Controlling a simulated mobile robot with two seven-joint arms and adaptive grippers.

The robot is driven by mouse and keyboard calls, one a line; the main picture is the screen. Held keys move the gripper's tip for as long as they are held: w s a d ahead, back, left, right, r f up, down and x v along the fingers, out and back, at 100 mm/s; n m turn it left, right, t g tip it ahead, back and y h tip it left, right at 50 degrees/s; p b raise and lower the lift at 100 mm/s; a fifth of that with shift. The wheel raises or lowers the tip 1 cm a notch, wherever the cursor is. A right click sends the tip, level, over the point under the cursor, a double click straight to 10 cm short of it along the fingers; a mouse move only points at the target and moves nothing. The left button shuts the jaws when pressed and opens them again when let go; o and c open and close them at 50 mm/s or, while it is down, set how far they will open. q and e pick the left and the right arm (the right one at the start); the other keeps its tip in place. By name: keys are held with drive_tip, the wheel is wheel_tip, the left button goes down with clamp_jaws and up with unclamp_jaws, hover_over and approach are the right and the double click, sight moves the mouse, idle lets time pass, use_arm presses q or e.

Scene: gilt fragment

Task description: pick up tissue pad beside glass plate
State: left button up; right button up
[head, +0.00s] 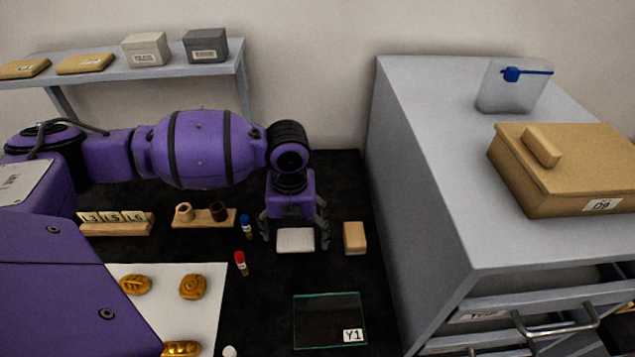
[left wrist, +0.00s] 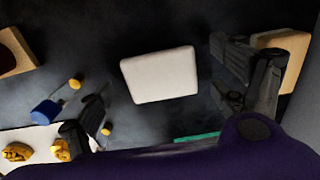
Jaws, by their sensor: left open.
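The tissue pad (head: 296,240) is a white, flat rectangular block on the black table surface, behind the glass plate. It also shows in the left wrist view (left wrist: 160,75), between the fingers. The glass plate (head: 325,315) is clear with green edges and a "Y1" label, and lies nearer the front; only a green edge (left wrist: 197,136) shows in the left wrist view. My left gripper (head: 295,240) is open and points down over the pad, with one finger on each side of it and gaps between. I cannot tell its height above the pad. My right gripper is not in view.
A tan block (head: 355,238) lies close to the right finger. Vials with blue (head: 246,228) and red (head: 241,263) caps lie left. A white sheet (head: 215,325) with gilt pieces is front left. A grey cabinet (head: 420,190) bounds the right side.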

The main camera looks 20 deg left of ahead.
use_arm(q)
drive_tip(key=c, duration=0.9)
